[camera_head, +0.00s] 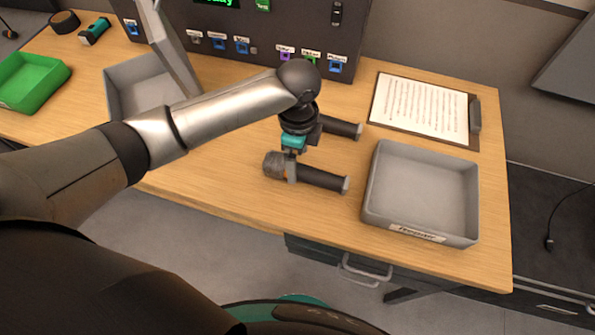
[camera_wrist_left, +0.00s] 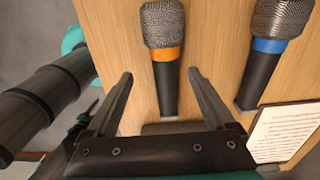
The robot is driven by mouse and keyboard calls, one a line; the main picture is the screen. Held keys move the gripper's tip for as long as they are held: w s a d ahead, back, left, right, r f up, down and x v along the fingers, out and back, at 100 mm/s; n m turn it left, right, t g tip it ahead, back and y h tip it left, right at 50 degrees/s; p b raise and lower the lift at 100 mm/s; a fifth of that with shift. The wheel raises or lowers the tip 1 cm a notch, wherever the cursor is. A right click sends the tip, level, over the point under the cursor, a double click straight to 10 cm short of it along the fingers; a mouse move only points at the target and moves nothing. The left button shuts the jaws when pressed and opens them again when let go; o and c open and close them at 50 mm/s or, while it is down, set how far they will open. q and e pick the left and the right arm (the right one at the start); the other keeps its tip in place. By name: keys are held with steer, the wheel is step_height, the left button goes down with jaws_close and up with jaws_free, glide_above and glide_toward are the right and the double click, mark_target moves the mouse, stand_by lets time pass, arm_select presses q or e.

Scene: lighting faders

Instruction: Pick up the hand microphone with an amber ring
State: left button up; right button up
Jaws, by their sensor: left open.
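The hand microphone with an amber ring (camera_wrist_left: 166,54) has a grey mesh head and a black handle. In the head view this microphone (camera_head: 322,180) lies on the table under my left gripper (camera_head: 290,170), handle pointing right. In the wrist view my left gripper (camera_wrist_left: 160,78) is open, one finger on each side of the handle just below the amber ring. I cannot tell whether the fingers touch it. A second microphone with a blue ring (camera_wrist_left: 267,47) lies to the right in the wrist view; in the head view this one (camera_head: 342,128) lies behind, partly hidden. My right gripper is not in view.
A grey labelled tray (camera_head: 420,236) stands right of the microphones. A clipboard with a sheet (camera_head: 420,106) lies behind it. The fader panel (camera_head: 290,30) rises at the back. Another grey tray (camera_head: 122,74) and a green tray (camera_head: 40,92) stand left.

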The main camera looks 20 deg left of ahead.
mark_target(306, 173)
arm_select(q)
steer(key=shift+w+a+f+b, duration=0.15)
steer(key=shift+f+b, duration=0.3)
steer(key=shift+f, duration=1.1)
steer(key=shift+w+f+b, duration=0.2)
steer(key=shift+f+b, duration=0.2)
steer(key=shift+f, duration=1.1)
jaws_close()
steer(key=shift+r, duration=0.1)
